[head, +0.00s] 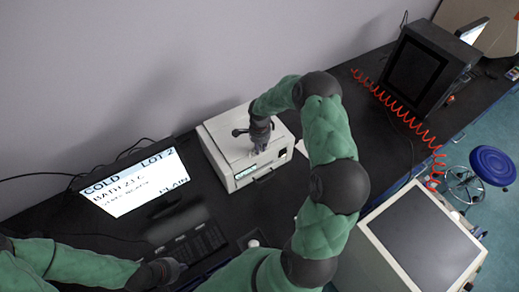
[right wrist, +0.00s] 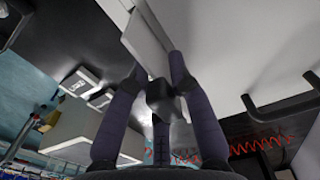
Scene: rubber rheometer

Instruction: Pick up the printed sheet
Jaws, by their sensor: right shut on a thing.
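A white box-shaped printer (head: 225,150) stands on the black bench in the head view, with a small lit display on its front. My right gripper (head: 260,146) is at the printer's top and front edge. In the right wrist view my right gripper (right wrist: 162,62) is shut on a thin white sheet (right wrist: 146,38), which rises between the fingers. No print shows on its visible face. In the head view the fingers and arm largely hide the sheet. My left gripper (head: 172,269) is low at the left, near the keyboard; its fingers are too small to judge.
A monitor (head: 135,182) with text and a keyboard (head: 190,247) stand left of the printer. A dark cabinet (head: 425,65), a red coiled cable (head: 395,97), a grey-topped machine (head: 425,240) and a blue stool (head: 493,166) are to the right.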

